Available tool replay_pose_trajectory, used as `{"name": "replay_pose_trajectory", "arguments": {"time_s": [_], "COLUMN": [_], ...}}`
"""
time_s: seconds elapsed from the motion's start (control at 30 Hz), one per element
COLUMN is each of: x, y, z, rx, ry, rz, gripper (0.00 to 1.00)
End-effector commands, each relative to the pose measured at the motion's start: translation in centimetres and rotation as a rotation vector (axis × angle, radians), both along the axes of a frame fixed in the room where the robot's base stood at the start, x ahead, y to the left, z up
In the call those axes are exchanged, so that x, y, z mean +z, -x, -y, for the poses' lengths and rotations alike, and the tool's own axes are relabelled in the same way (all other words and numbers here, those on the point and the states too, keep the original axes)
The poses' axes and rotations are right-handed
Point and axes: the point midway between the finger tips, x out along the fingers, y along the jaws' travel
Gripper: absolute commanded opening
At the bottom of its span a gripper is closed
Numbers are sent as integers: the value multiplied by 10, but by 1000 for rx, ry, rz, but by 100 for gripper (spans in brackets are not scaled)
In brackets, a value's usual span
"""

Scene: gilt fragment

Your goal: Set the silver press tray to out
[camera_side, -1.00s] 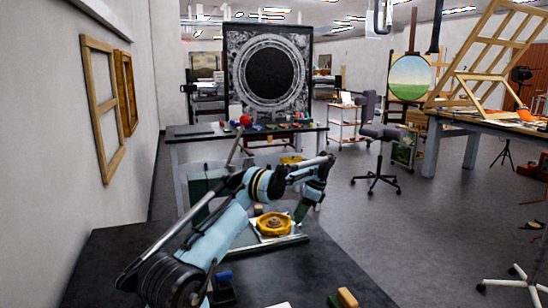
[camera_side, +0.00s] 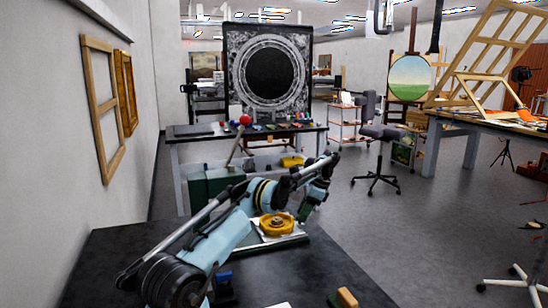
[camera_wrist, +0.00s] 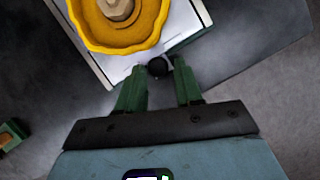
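The silver press tray (camera_wrist: 183,27) is a pale flat plate under a yellow scalloped dish (camera_wrist: 145,38) with a tan stepped piece in its middle. In the side view the tray (camera_side: 256,246) lies on the dark bench, partly hidden by my arm, with the yellow dish (camera_side: 277,224) on it. A small dark round knob (camera_wrist: 158,67) shows at the tray's near corner. My gripper (camera_wrist: 159,67) has its green fingers apart, with the knob between or just beyond the tips; contact cannot be told. In the side view my gripper (camera_side: 306,212) is at the tray's right end.
A green box (camera_side: 210,186) and a rod with a red ball (camera_side: 245,120) stand behind my arm. A blue-topped dark item (camera_side: 224,285) and a green-and-tan block (camera_side: 346,298) lie at the bench's front. The bench right of the tray looks clear.

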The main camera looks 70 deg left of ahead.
Motion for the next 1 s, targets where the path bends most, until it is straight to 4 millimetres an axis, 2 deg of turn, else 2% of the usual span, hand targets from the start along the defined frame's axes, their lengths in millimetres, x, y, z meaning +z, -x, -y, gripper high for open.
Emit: {"name": "replay_pose_trajectory", "arguments": {"time_s": [0.33,0.57,0.67,1.0], "x": [38,50,55,90], "y": [0,-5,-6,-20], "z": [0,17,27,85], "rx": [-1,-3,-3,-4], "ry": [-2,-2,-2,0], "rz": [1,1,1,0], "gripper": [35,35,35,35]}}
